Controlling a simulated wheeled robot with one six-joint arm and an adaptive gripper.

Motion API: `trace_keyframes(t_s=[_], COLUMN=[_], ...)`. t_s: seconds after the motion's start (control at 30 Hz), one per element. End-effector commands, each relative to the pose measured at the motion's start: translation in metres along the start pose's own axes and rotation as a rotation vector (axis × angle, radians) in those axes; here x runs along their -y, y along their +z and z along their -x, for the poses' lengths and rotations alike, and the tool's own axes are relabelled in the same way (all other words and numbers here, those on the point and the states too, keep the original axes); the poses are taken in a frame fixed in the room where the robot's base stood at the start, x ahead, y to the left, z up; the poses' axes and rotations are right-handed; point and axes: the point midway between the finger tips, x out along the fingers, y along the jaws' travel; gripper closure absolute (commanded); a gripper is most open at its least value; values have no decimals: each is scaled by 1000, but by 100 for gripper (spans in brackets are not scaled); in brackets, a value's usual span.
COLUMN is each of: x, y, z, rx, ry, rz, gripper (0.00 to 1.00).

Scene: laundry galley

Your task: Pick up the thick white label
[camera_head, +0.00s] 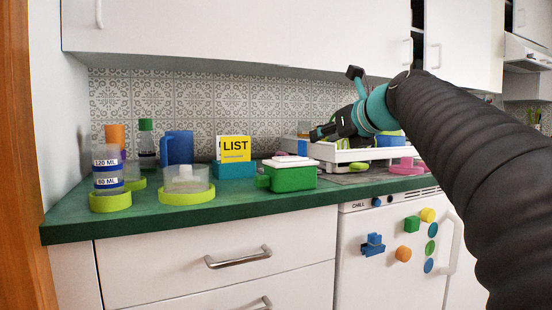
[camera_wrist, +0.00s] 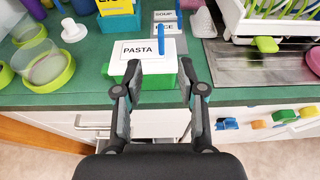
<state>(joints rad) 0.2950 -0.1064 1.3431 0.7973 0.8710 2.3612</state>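A white label (camera_wrist: 130,50) reading PASTA lies on a green container (camera_wrist: 157,85) in the wrist view. In the head view it shows as a white slab (camera_head: 291,161) on top of the green container (camera_head: 290,180). A blue upright strip (camera_wrist: 160,38) stands at the label's right side in the wrist view. My gripper (camera_wrist: 161,75) is open, its fingers apart with nothing held. From the wrist camera the fingers frame the container's near side. In the head view my gripper (camera_head: 326,131) is above and right of the container. I cannot tell its exact height.
Cards reading SOUP (camera_wrist: 165,15) and RICE (camera_wrist: 164,28) lie behind the label. A white dish rack (camera_wrist: 262,28) stands right. Lime-based clear cups (camera_wrist: 48,68) stand left. A yellow LIST card (camera_head: 235,143) stands behind. The green counter edge (camera_head: 200,217) runs in front.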

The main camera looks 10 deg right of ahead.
Motion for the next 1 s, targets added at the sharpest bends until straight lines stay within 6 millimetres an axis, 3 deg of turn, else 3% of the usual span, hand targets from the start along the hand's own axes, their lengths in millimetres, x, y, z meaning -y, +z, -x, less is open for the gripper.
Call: trace_keyframes(t_s=[0.23, 0.57, 0.83, 1.0], x=[0, 0, 2, 2], y=[-1, 0, 1, 2], z=[-46, -70, -106, -114], rx=[-3, -2, -2, -1], ry=[2, 1, 0, -1], rz=[3, 5, 5, 5], gripper=[60, 60, 60, 60])
